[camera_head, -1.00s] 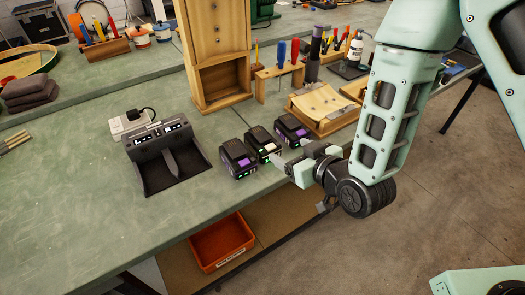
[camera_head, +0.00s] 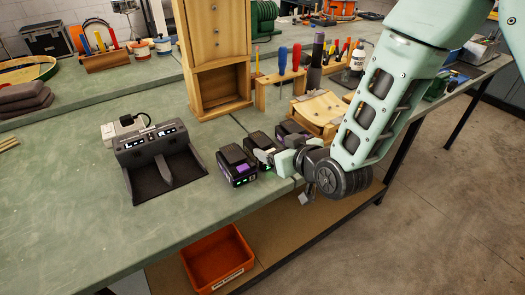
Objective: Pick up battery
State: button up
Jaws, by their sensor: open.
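Three black batteries stand in a row near the bench's front edge. The left battery (camera_head: 236,166) has purple sides and is fully clear of my gripper. The right battery (camera_head: 291,131) is dark with purple and partly hidden behind my arm. My gripper (camera_head: 270,160) is open at the front of the middle battery, its fingers pointing left. I cannot tell whether the fingers touch it or stand around it.
A dark twin-bay charger (camera_head: 160,165) stands left of the batteries. A wooden cabinet (camera_head: 215,60) and a wooden tool rack (camera_head: 279,90) stand behind. A curved wooden piece (camera_head: 320,108) lies close behind my arm. An orange bin (camera_head: 218,260) sits on the lower shelf. The bench's left front is clear.

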aim_at(265, 144)
jog(key=shift+f+b+x, duration=0.15)
jog(key=shift+b+x, duration=0.05)
jog(key=shift+x, duration=1.3)
jog(key=shift+f+b+x, duration=0.15)
jog(key=shift+x, duration=1.35)
jog(key=shift+d, duration=0.2)
jog(key=c, duration=0.9)
jog(key=shift+r, duration=0.1)
